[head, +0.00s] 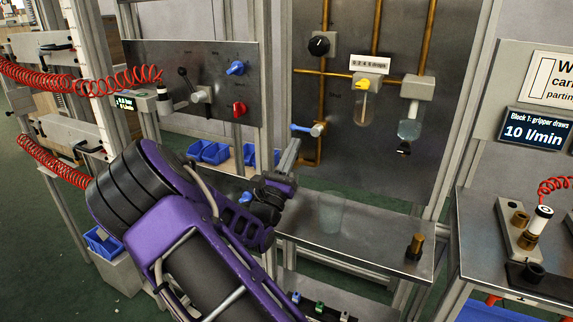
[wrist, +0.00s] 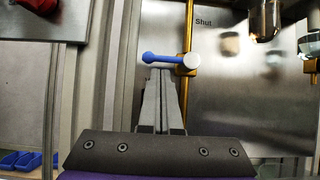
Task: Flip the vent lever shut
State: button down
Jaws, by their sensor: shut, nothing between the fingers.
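The vent lever (head: 303,128) is a blue handle with a round knob on the steel panel. In the wrist view the lever (wrist: 165,59) lies level, its knob to the left and its pale round hub (wrist: 192,61) to the right. A "Shut" label (wrist: 204,22) is above and right of the hub. My gripper (head: 292,150) is shut and empty, with its fingers pointing at the panel just below the lever. In the wrist view my fingertips (wrist: 160,75) sit just under the lever, near its knob; I cannot tell whether they touch it.
Copper pipes (head: 324,92) run up and across the panel, with a black knob (head: 319,46) and two clear bowls further right. A left panel (head: 212,62) carries blue and red knobs. A metal shelf (head: 360,236) with a brass fitting (head: 415,246) lies below.

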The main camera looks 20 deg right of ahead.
aim_at(297, 129)
jog(key=shift+x, duration=0.8)
jog(key=shift+w+a+r+m+g+h, duration=0.15)
jog(key=shift+m+g+h, duration=0.15)
jog(key=shift+m+g, duration=0.25)
jog(key=shift+s+d+r+m+g+h, duration=0.1)
jog(key=shift+r+m+g+h, duration=0.2)
jog(key=shift+m, duration=0.45)
jog(key=m+g, duration=0.1)
jog(key=m, duration=0.1)
jog(key=r+m+g+h+p, duration=0.1)
jog(key=m, duration=0.1)
jog(key=shift+w+a+g+h, duration=0.2)
jog(key=shift+w+g+h, duration=0.05)
jog(key=shift+g+h, duration=0.1)
jog(key=r+m+g, duration=0.1)
jog(key=m+g, duration=0.2)
jog(key=m, duration=0.2)
jog(key=r+m+g+y, duration=0.1)
jog(key=r+m+g, duration=0.1)
jog(key=m, duration=0.3)
jog(key=s+d+r+m+g, duration=0.1)
jog(key=r+m+g, duration=0.1)
jog(key=m+g, duration=0.2)
jog(key=shift+m+y, duration=0.25)
jog(key=shift+m, duration=0.75)
jog(key=shift+a+f, duration=0.1)
jog(key=shift+a, duration=0.05)
